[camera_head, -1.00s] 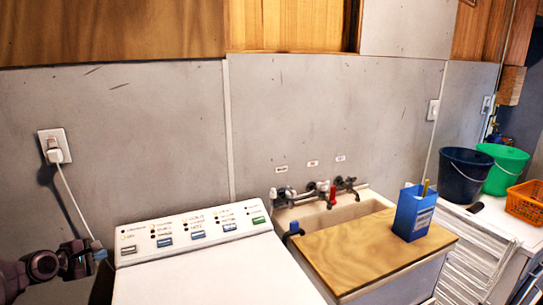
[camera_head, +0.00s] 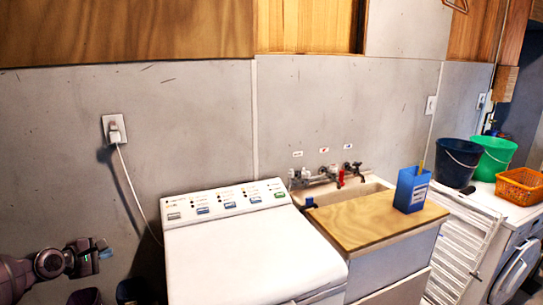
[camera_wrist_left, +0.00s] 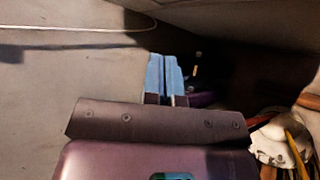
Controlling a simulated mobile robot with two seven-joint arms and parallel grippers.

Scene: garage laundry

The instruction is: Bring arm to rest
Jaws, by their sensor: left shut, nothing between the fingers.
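My left arm comes in at the lower left of the head view. Its gripper (camera_head: 104,249) is in front of the grey wall, left of the white washing machine (camera_head: 245,255) and apart from it. In the left wrist view the two blue fingers (camera_wrist_left: 164,72) lie side by side, shut, with nothing held between them. My right gripper is not in view.
A wall plug (camera_head: 115,132) has a white cord hanging behind the machine. A sink with a wooden board (camera_head: 375,225) carries a blue box (camera_head: 411,190). Buckets (camera_head: 457,165) and an orange basket (camera_head: 520,188) stand at right. A white object (camera_wrist_left: 275,145) lies low right in the wrist view.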

